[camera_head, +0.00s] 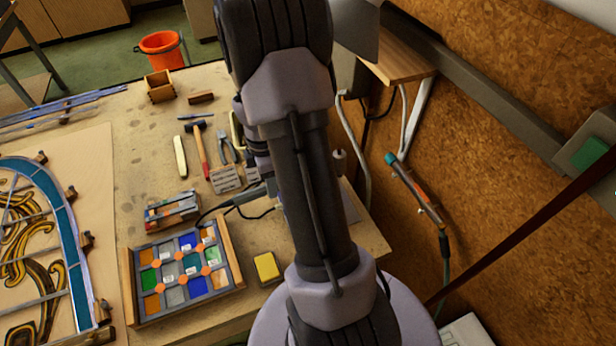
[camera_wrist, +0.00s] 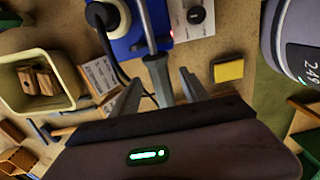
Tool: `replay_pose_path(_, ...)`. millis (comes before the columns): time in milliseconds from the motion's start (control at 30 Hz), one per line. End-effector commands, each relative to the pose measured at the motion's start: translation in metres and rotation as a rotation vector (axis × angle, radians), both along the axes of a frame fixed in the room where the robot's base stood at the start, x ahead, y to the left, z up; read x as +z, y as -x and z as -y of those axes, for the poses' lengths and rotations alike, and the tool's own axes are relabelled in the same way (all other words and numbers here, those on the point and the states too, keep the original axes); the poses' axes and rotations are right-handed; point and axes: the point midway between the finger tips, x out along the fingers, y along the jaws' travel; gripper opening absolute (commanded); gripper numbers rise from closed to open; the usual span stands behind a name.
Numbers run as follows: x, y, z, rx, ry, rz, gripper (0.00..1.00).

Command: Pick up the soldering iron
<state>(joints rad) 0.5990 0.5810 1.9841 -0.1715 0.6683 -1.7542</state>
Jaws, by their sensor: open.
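The soldering iron (camera_wrist: 157,72) shows in the wrist view with a grey handle and a metal shaft running up over a blue unit (camera_wrist: 126,42). My gripper (camera_wrist: 160,80) is open, with one finger on each side of the handle in the picture. I cannot tell whether the fingers touch the handle or how far above it they are. The handle's lower end is hidden behind my gripper body. In the head view my arm covers most of this area; a grey handle-like part (camera_head: 247,194) shows left of it.
A yellow sponge (camera_wrist: 228,71) lies right of the gripper in the wrist view. A black cable (camera_wrist: 112,55) curves left of the iron. A pale bin (camera_wrist: 62,104) holds wooden pieces. In the head view, a tray of coloured glass (camera_head: 133,290) sits near the bench's front edge.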

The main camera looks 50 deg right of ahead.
Motion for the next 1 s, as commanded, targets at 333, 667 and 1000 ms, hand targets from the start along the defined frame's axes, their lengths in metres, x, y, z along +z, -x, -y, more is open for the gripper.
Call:
replay_pose_path(333, -0.038, -0.001, -0.002, 0.0, 0.0, 0.0, 0.53)
replay_pose_path(667, -0.037, -0.001, -0.002, 0.001, 0.0, 0.0, 0.06)
replay_pose_path(1000, -0.037, -0.001, -0.002, 0.001, 0.001, 0.001, 0.0)
